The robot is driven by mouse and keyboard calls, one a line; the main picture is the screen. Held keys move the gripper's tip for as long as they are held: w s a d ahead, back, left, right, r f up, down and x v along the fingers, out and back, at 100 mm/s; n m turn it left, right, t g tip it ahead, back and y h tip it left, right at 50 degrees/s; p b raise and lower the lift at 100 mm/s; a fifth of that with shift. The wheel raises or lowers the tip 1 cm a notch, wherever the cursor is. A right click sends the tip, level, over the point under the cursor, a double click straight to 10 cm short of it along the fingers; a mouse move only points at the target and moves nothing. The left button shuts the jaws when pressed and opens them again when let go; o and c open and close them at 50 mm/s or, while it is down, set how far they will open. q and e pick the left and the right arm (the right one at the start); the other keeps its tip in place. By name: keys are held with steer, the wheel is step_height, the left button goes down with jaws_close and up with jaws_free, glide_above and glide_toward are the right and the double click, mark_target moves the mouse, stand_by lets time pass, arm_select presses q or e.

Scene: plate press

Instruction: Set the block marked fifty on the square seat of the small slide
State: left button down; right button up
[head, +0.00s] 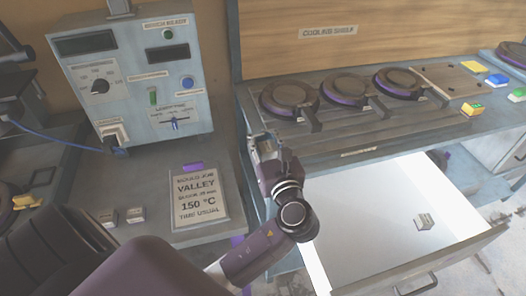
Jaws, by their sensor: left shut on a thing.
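My left gripper (266,150) is over the gap between the left bench and the cooling shelf unit. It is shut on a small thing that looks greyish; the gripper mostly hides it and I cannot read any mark. Two small grey blocks (109,218) (135,215) lie on the left bench, left of the mould card. Another small grey block (424,221) lies in the open white drawer. Their marks are too small to read. I cannot clearly make out the small slide or its square seat. My right gripper is not in view.
A control box (128,75) stands behind the mould card (200,197). The cooling shelf (330,135) holds several round dark moulds with handles and coloured blocks at right. The open drawer (370,225) juts out below it, mostly empty.

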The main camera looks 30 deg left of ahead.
arm_select(q)
steer(key=shift+f+b, duration=0.3)
steer(key=shift+f, duration=2.3)
steer(key=shift+f, duration=0.15)
steer(key=c, duration=1.5)
jaws_free()
